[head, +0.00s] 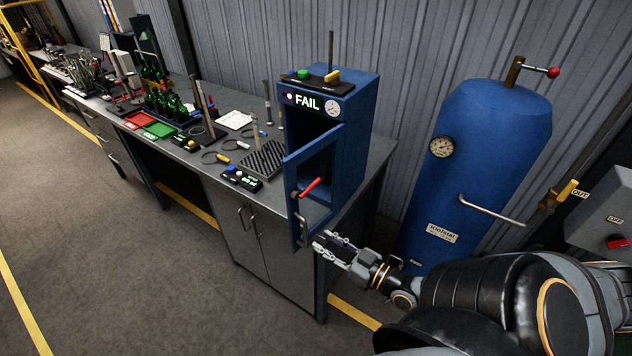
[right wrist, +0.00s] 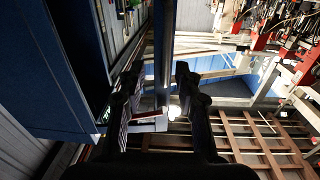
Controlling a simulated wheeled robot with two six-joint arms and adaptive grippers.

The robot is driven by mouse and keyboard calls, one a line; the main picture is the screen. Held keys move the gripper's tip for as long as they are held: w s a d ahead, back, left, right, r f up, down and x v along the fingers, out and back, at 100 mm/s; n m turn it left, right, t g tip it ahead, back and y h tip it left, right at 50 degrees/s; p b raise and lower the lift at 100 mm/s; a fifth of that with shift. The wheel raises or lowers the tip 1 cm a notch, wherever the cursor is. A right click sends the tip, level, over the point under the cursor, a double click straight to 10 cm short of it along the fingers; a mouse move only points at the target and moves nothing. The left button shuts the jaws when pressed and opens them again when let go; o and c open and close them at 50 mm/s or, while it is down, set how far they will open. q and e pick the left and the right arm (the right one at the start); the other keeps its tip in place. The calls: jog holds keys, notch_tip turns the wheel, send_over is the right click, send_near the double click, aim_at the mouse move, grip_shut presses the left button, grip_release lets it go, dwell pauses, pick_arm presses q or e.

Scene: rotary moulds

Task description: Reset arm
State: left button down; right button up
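My right gripper (head: 322,243) is in front of the bench, just right of the lower part of the blue test cabinet's open door (head: 330,150). Its fingers are spread and I see nothing gripped. In the right wrist view the two dark fingers (right wrist: 158,82) stand apart. An upright edge, apparently of the door, shows between them in the picture; I cannot tell whether they touch it. A red lever (head: 310,188) is on the door. The blue cabinet (head: 356,105) stands on the bench, its display reading FAIL. My left gripper is not in view.
A blue pressure tank (head: 480,150) with a gauge stands right of the bench, close to my right arm. The grey bench (head: 222,172) holds green bottles (head: 165,103), red and green trays and tools. Open floor (head: 110,260) lies in front.

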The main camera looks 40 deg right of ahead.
jog(key=shift+s+d, duration=0.25)
jog(key=shift+s, duration=0.9)
jog(key=s+d+f+g+h+b, duration=0.15)
jog(key=d+f, duration=0.25)
jog(key=f, duration=0.5)
jog(key=s+d+f+g+h, duration=0.2)
jog(key=s+d+f+g, duration=0.15)
jog(key=f, duration=0.65)
jog(key=s+d+f+g+h+b, duration=0.15)
jog(key=d+f, duration=0.25)
jog(key=f, duration=0.5)
jog(key=s+a+f+m+g, duration=0.1)
jog(key=s+a+f+g, duration=0.1)
jog(key=s+f, duration=0.3)
jog(key=s+a+f+m+g, duration=0.1)
jog(key=s+f+g, duration=0.15)
jog(key=f, duration=0.45)
jog(key=s+a+f+g, duration=0.5)
jog(key=s+a+f, duration=0.6)
jog(key=a, duration=0.3)
jog(key=shift+a+y, duration=0.35)
jog(key=shift+y, duration=0.05)
